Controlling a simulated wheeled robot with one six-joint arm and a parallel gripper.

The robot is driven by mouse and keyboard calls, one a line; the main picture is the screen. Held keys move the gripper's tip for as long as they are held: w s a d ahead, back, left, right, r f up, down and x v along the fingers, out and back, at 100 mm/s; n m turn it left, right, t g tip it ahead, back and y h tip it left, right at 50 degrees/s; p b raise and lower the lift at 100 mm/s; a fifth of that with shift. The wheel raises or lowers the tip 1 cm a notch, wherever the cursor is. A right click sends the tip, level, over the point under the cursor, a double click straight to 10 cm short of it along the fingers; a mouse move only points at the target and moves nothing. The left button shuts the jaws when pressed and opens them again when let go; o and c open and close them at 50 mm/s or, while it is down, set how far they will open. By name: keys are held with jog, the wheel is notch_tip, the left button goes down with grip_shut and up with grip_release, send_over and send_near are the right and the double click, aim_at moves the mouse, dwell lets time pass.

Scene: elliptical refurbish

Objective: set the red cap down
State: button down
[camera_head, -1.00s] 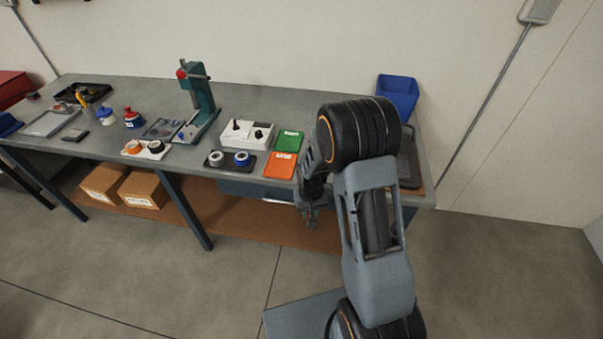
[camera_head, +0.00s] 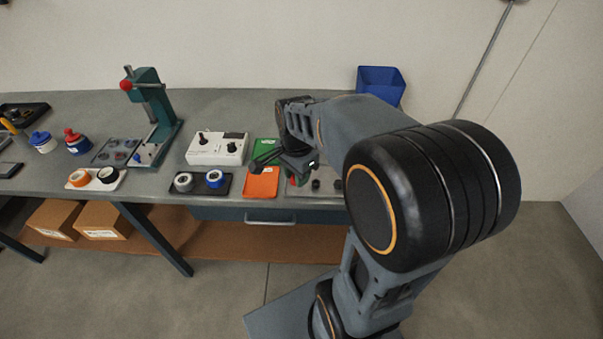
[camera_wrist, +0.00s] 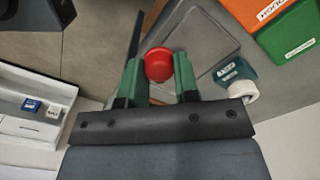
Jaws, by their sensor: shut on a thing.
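The red cap (camera_wrist: 158,64) is held between the green fingertips of my gripper (camera_wrist: 158,76) in the wrist view. In the head view my gripper (camera_head: 290,175) is low over the workbench's front edge, right of the orange tray, with a small bit of the red cap (camera_head: 292,182) showing. A grey tray (camera_wrist: 205,45) lies beyond the cap in the wrist view. I cannot tell whether the cap touches any surface.
The orange tray (camera_head: 262,183) and green tray (camera_head: 265,146) lie left of my gripper. A white box with knobs (camera_head: 215,150), a dark tray with two rings (camera_head: 200,190) and a teal press (camera_head: 155,110) stand farther left. A blue bin (camera_head: 381,82) is at the back right.

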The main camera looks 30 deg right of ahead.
jog(key=w+d+f, duration=0.1)
jog(key=w+f, duration=0.1)
jog(key=w+d+f+p, duration=0.1)
jog(key=w+f, duration=0.1)
jog(key=w, duration=0.1)
jog(key=w+d+f, duration=0.2)
jog(key=w+f, duration=0.1)
jog(key=shift+w+d, duration=0.1)
jog(key=shift+w+d+f, duration=0.25)
jog(key=shift+w+f, duration=0.25)
jog(key=shift+f, duration=0.1)
jog(key=shift+f+p, duration=0.3)
jog(key=shift+f, duration=1.35)
jog(key=shift+f, duration=0.2)
jog(key=c, duration=1.1)
grip_release()
jog(key=shift+c, duration=0.2)
jog(key=shift+r, duration=0.1)
